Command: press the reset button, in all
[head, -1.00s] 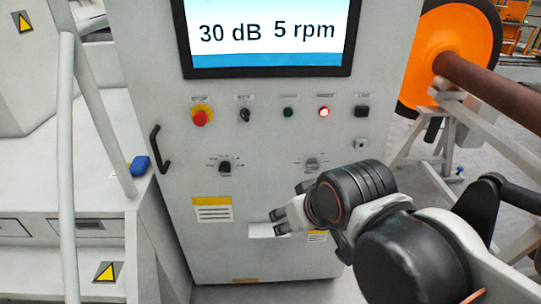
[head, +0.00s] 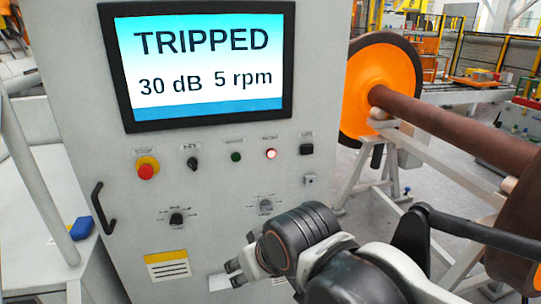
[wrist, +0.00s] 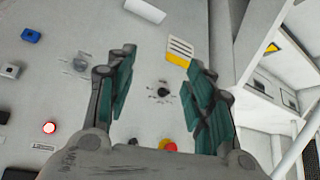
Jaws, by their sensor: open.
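The control cabinet (head: 215,180) fills the middle of the head view. Its screen (head: 205,65) reads TRIPPED, 30 dB, 5 rpm. Below it are a red emergency stop on yellow (head: 147,168), a black switch (head: 193,163), a green button (head: 236,157), a lit red button (head: 271,154) and a black square control (head: 306,149). Labels are too small to read, so I cannot tell which is reset. My gripper (head: 234,273) is open and empty, low before the cabinet; its fingers (wrist: 163,65) straddle a knob's image, apparently without contact.
Two rotary knobs (head: 176,219) (head: 265,205) sit lower on the panel. A black handle (head: 103,208) juts out at the left edge. An orange wheel (head: 372,90) with its brown axle (head: 450,125) stands on white supports at the right.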

